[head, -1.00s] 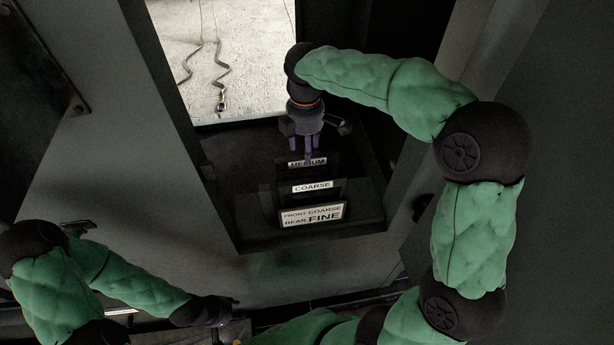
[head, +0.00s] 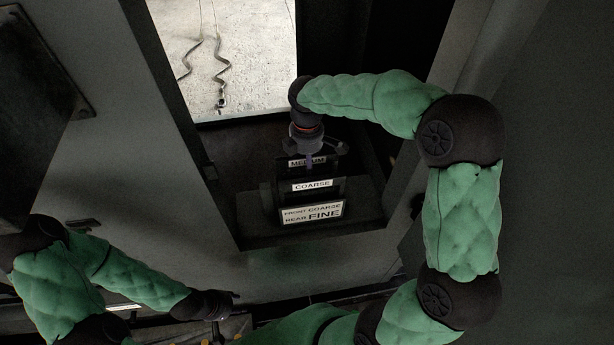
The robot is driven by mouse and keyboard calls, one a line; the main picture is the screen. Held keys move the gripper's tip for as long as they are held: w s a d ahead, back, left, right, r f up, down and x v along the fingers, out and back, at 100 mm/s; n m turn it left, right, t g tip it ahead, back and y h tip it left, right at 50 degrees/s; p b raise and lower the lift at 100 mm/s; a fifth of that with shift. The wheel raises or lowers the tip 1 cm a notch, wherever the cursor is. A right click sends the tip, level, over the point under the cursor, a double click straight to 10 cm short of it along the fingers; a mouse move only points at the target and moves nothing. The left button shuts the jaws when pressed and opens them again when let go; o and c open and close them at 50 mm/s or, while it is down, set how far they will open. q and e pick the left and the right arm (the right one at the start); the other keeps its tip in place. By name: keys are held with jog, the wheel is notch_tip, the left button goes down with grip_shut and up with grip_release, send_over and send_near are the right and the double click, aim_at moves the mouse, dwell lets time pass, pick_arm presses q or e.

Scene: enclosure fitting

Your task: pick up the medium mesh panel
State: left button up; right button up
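The medium mesh panel (head: 296,162) stands at the back of a rack in the dark opening, marked by a white MEDIUM label and partly covered by my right gripper. My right gripper (head: 309,163) points down at the panel's top edge, its fingers overlapping the label. The fingers are dark and small, so I cannot tell whether they are closed on the panel. My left gripper (head: 228,304) is low at the left, away from the rack. Its finger opening is unclear.
A panel labelled COARSE (head: 312,185) stands in front of the medium one. A sign reading front coarse, rear fine (head: 312,214) is at the rack's front. Grey enclosure walls (head: 130,200) border the opening closely on both sides.

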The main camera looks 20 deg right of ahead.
grip_shut()
jog(key=shift+w+r, duration=0.1)
jog(key=shift+r, duration=0.05)
